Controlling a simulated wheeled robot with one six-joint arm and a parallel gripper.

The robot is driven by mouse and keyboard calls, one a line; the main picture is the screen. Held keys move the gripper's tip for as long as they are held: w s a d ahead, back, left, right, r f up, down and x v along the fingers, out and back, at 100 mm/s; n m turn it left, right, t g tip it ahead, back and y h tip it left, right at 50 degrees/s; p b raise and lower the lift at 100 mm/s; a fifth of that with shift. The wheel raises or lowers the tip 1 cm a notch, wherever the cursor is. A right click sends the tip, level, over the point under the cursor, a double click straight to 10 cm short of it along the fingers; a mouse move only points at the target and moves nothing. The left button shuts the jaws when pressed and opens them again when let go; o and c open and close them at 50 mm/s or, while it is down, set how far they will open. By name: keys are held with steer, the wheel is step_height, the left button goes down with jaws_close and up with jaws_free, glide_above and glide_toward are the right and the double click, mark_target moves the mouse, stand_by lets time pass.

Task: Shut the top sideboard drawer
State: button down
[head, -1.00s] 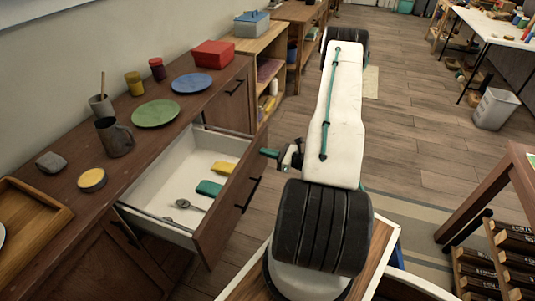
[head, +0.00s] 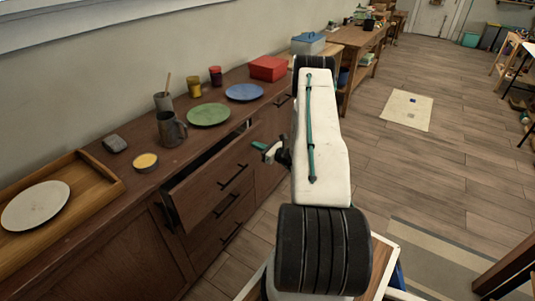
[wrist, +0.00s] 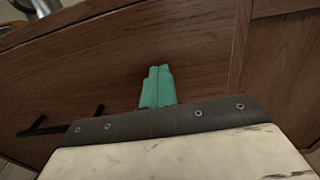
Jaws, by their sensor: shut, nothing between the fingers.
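The drawer's contents are hidden. My gripper (head: 259,146) is shut and empty, its green fingertips at the upper right part of the drawer front. In the wrist view, the closed green fingers (wrist: 158,72) point at the wooden drawer front (wrist: 100,80), with the dark handle (wrist: 60,125) to their left. I cannot tell for certain whether the fingertips touch the wood.
The sideboard top holds a wooden tray (head: 108,178) with a plate, a grey mug (head: 171,130), a green plate (head: 208,115), a blue plate (head: 244,92) and a red box (head: 268,68). Closed drawers lie below.

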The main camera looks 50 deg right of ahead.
steer(key=w, duration=0.7)
steer(key=shift+w+a, duration=0.15)
steer(key=shift+a, duration=0.1)
steer(key=shift+w+r, duration=0.15)
steer(key=shift+r, duration=0.1)
steer(key=s, duration=1.4)
steer(key=shift+s+d+f, duration=0.25)
steer(key=shift+s+d, duration=0.15)
steer(key=shift+d, duration=0.05)
steer(key=shift+f, duration=0.1)
